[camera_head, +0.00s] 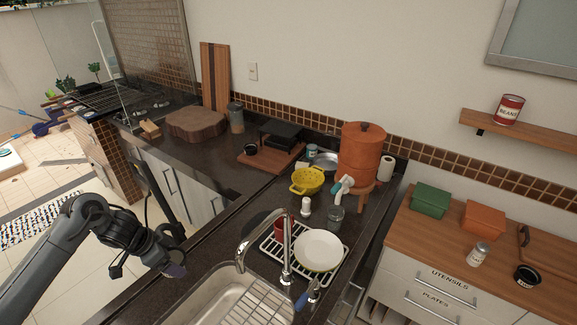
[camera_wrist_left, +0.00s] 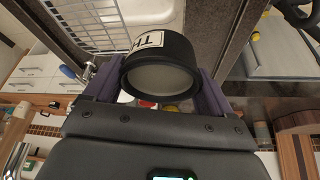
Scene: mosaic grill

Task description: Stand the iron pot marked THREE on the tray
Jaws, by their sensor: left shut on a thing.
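My left gripper (camera_head: 175,268) is low at the left in the head view, beside the sink counter's front edge. In the left wrist view its purple fingers are shut on a black iron pot (camera_wrist_left: 185,48), one on each side. The pot's white label shows the letters "TH"; the rest is cut off or turned away. I cannot make the pot out in the head view. A flat brown wooden tray (camera_head: 257,163) lies on the dark counter, with a small black pot (camera_head: 250,149) and a black block-like thing (camera_head: 282,135) on it. My right gripper is out of view.
The sink (camera_head: 215,290), tall tap (camera_head: 285,245) and white dish rack (camera_head: 338,268) with a plate stand nearby. A yellow colander (camera_head: 307,180) and orange dispenser (camera_head: 358,155) are right of the tray. Another labelled black pot (camera_head: 527,275) is on the right-hand wooden counter.

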